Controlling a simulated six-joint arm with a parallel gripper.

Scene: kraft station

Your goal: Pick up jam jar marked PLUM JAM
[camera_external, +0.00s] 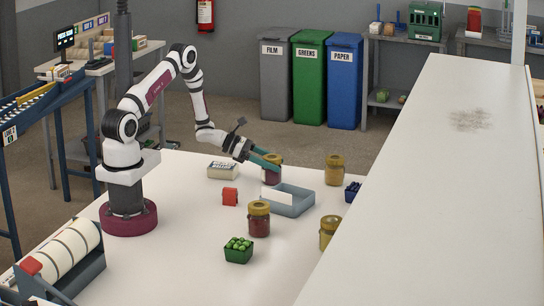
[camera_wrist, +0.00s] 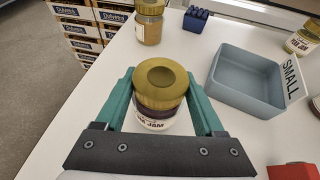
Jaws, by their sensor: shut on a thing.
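A jar with a gold lid, dark contents and a white label (camera_wrist: 155,123) stands upright between the green fingers of my gripper (camera_wrist: 160,92) in the wrist view. The label ends in "M JAM"; its first letters are hard to read. My gripper is shut on this jar from both sides, below the lid. In the external view my gripper (camera_external: 264,162) reaches the dark red jar (camera_external: 272,176) at the back of the table. I cannot tell if the jar is clear of the table.
A blue-grey tray (camera_external: 290,209) with a card reading "SMALL" (camera_wrist: 292,80) is close by. Other gold-lidded jars stand around: amber (camera_external: 335,170), red (camera_external: 259,222), yellow (camera_external: 328,236). A blue basket (camera_external: 352,192), green fruit punnet (camera_external: 238,252), red object (camera_external: 229,197) and white box (camera_external: 222,171) also stand there.

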